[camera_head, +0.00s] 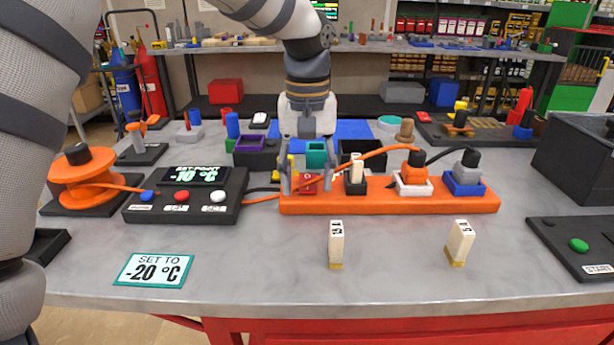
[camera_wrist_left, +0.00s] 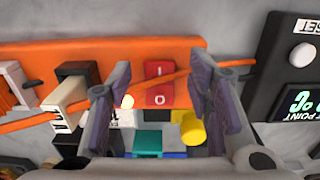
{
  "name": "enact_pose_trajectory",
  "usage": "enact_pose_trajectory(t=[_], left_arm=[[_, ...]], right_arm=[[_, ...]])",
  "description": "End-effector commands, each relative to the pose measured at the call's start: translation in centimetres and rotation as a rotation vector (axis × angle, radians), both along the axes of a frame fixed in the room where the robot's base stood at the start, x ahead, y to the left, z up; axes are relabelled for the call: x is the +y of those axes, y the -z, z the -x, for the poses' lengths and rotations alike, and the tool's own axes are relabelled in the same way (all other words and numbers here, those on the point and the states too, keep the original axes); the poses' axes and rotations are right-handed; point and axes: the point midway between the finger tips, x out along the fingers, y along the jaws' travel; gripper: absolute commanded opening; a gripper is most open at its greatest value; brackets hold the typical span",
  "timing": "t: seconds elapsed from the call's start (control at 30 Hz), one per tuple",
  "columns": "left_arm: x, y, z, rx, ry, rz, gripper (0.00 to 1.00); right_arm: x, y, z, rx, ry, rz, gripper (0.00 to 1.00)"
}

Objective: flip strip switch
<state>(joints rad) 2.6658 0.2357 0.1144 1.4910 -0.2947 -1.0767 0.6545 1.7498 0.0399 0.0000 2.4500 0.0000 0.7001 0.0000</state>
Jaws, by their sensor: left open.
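The orange power strip (camera_head: 455,203) lies across the middle of the table. Its red rocker switch (camera_head: 308,184) is at the strip's left end, and in the left wrist view the switch (camera_wrist_left: 159,84) shows the marks I and O. My left gripper (camera_head: 309,188) comes down over this end of the strip. In the left wrist view the left gripper (camera_wrist_left: 150,105) is open, with its fingers on either side of the switch and nothing between them held. An orange cable crosses the switch in that view. My right gripper is not in view.
Plugs sit along the strip, including an orange plug (camera_head: 415,173) and a grey plug (camera_head: 466,172). A set-point box (camera_head: 187,203) reading -10 °C stands left. The front middle of the table is otherwise clear.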

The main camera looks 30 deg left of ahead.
Motion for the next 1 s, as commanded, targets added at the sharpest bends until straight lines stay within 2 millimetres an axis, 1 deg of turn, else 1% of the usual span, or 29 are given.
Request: enact_pose_trajectory(t=[0.1,0.3,0.37,0.4,0.47,0.5,0.53,0.67,0.83,1.0], left_arm=[[0.0,0.5,0.0,0.000,0.000,0.000,0.47],[0.0,0.5,0.0,-0.001,0.000,-0.001,0.47],[0.0,0.5,0.0,0.000,0.000,0.000,0.33],[0.0,0.5,0.0,0.000,0.000,0.000,0.24],[0.0,0.5,0.0,0.000,0.000,0.000,0.10],[0.0,0.5,0.0,0.000,0.000,0.000,0.01],[0.0,0.5,0.0,0.000,0.000,0.000,0.00],[0.1,0.7,-0.1,0.011,-0.001,0.005,0.00],[0.4,1.1,-0.7,0.135,-0.006,0.074,0.00],[0.5,0.7,-0.8,0.217,-0.002,0.127,0.00]], right_arm=[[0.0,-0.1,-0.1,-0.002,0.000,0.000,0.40],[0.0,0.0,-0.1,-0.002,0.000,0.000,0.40],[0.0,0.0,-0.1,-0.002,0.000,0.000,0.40],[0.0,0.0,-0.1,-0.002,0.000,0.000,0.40],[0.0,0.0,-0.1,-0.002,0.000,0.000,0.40],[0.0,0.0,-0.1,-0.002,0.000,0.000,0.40],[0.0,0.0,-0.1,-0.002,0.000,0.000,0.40],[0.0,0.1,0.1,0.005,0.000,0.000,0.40],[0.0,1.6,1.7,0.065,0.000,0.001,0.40],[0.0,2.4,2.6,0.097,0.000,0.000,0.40]])
